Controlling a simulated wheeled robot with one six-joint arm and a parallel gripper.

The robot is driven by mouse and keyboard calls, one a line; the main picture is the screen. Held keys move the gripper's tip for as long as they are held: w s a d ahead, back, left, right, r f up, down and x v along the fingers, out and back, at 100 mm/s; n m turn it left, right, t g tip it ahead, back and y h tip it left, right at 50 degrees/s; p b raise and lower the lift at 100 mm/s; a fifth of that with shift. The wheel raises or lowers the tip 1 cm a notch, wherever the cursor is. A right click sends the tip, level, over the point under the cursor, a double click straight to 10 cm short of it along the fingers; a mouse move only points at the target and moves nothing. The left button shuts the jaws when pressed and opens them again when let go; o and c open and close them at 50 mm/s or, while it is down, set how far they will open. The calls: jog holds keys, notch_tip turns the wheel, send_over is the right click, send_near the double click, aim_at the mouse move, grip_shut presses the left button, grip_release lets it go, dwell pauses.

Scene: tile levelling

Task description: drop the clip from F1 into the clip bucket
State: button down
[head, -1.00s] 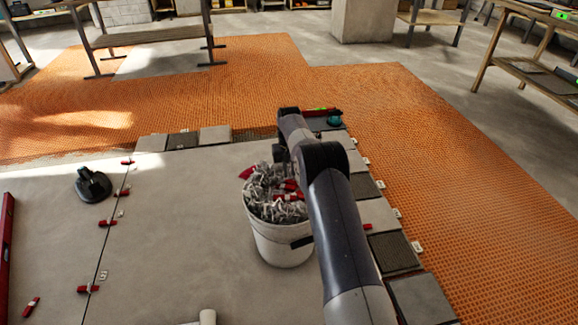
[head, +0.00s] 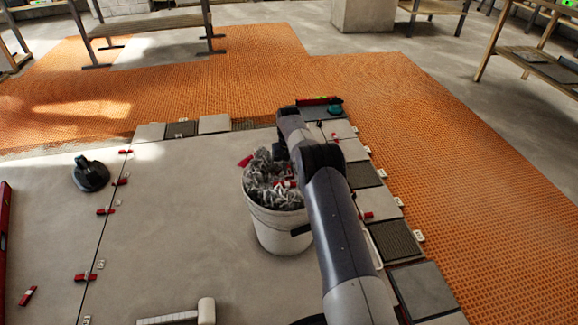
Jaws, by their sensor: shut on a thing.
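The clip bucket (head: 278,236) is a white pail on the pale tiles at the centre. It is heaped with grey clips (head: 265,172) and a few red pieces. My arm reaches past its right side, and my gripper (head: 281,154) shows only as a dark end over the bucket's far right part. My arm hides most of it, and the fingertips cannot be made out. My gripper is shut on a clip; a small red piece (head: 286,184) below it may be part of that clip, but it blends with the heap.
A black suction cup (head: 90,174) and several red wedges (head: 86,277) lie along the left joint. A red level (head: 5,245) lies at the left edge. A white-headed tool (head: 206,310) is at the bottom. Small tiles (head: 393,240) line the right, beside orange matting (head: 450,170).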

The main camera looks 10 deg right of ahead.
aim_at(289, 172)
jog(key=c, duration=1.3)
grip_release()
jog(key=shift+r, duration=0.1)
notch_tip(289, 172, up, 11)
jog(key=p, duration=0.4)
jog(key=shift+f, duration=0.2)
